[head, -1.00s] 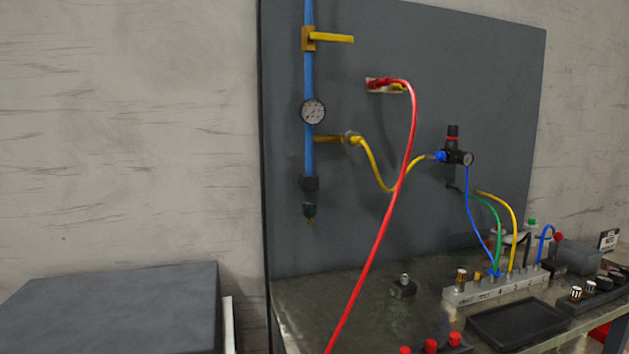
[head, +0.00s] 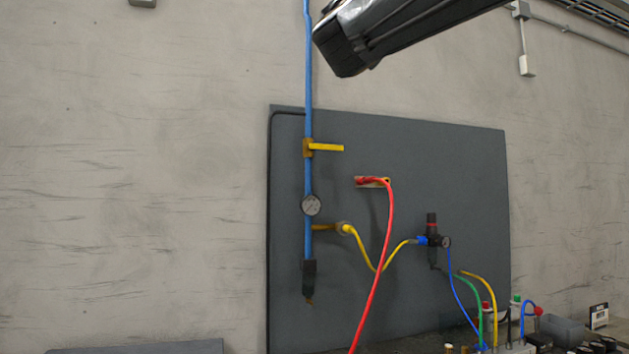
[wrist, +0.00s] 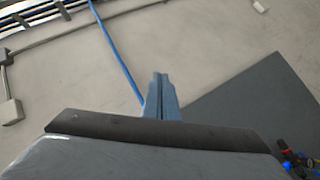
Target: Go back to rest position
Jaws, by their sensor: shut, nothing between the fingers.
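My gripper (wrist: 161,98) shows in the wrist view as two bluish fingers pressed together, with nothing between them. It points up toward the bare wall and touches nothing. In the head view a dark part of my arm enters from the top right, above the grey panel (head: 450,160); I cannot make out the fingers there. The panel also shows in the wrist view (wrist: 240,110), to the right of the fingers.
A blue pipe (head: 308,90) with a yellow-handled valve (head: 325,148) and a gauge (head: 311,205) runs down the panel's left side. A red hose (head: 378,270), a yellow hose (head: 363,250) and a black regulator (head: 432,235) are on the right. The wall at left is clear.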

